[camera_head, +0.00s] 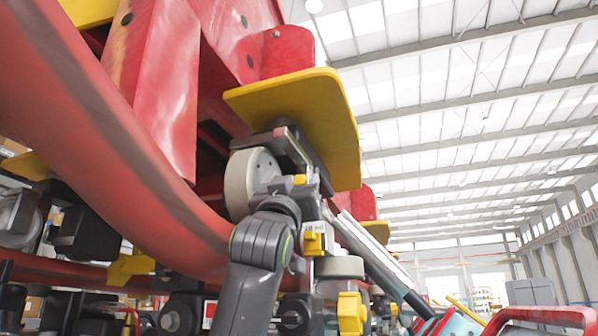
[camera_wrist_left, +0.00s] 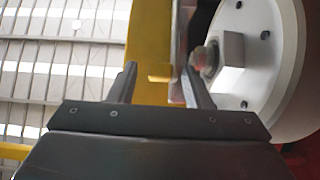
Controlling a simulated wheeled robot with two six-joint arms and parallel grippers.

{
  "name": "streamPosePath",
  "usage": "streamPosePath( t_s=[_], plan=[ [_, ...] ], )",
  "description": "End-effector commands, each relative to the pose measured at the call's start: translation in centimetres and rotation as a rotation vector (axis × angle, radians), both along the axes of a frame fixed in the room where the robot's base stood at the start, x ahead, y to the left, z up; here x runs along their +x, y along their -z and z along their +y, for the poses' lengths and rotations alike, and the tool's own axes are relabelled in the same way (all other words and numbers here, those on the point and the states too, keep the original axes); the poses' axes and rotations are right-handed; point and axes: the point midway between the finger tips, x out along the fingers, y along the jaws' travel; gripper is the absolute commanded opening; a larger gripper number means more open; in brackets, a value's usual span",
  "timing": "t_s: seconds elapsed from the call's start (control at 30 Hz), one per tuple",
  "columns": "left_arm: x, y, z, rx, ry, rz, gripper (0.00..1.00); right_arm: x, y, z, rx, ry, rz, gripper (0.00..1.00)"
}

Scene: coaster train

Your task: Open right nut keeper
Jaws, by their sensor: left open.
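The red train (camera_head: 160,90) fills the left and centre of the head view. A grey-white wheel (camera_head: 250,180) sits beneath its yellow plate (camera_head: 315,115); it also shows in the left wrist view (camera_wrist_left: 285,70). A hex nut on a bolt (camera_wrist_left: 212,55) sits at the wheel's centre. My left gripper (camera_head: 298,186) is up beside the wheel, partly hidden in the head view. In the left wrist view its fingers (camera_wrist_left: 160,88) are apart, with a yellow piece (camera_wrist_left: 150,50) showing between them. I cannot tell whether they touch it or whether it is the nut keeper.
A second wheel assembly with yellow parts (camera_head: 352,312) hangs below right of my arm. A curved red rail (camera_head: 110,160) crosses at left. More wheel assemblies (camera_head: 90,232) stand at lower left. Open hall space lies at right, with a red frame (camera_head: 545,315) low down.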

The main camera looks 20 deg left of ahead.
Motion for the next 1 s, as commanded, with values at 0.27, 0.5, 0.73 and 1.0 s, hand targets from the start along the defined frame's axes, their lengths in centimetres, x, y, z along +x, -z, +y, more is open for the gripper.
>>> streamPosePath(
  t_s=[0.27,0.5,0.73,1.0],
  plan=[
    [0.63,-0.59,-0.02,0.001,-0.001,0.0,0.45,0.02,-0.63,0.48,0.006,0.001,0.0,0.36],
    [0.61,-0.56,-0.03,0.0,0.0,0.0,0.38,0.0,-0.59,0.44,0.005,0.002,0.001,0.36],
    [0.59,-0.57,-0.05,0.001,0.001,0.0,0.08,-0.01,-0.6,0.36,0.004,0.002,0.001,0.36],
    [0.79,-0.55,-0.08,0.001,0.001,0.001,0.0,-0.04,-0.61,0.13,0.001,0.001,0.001,0.36]
  ],
)
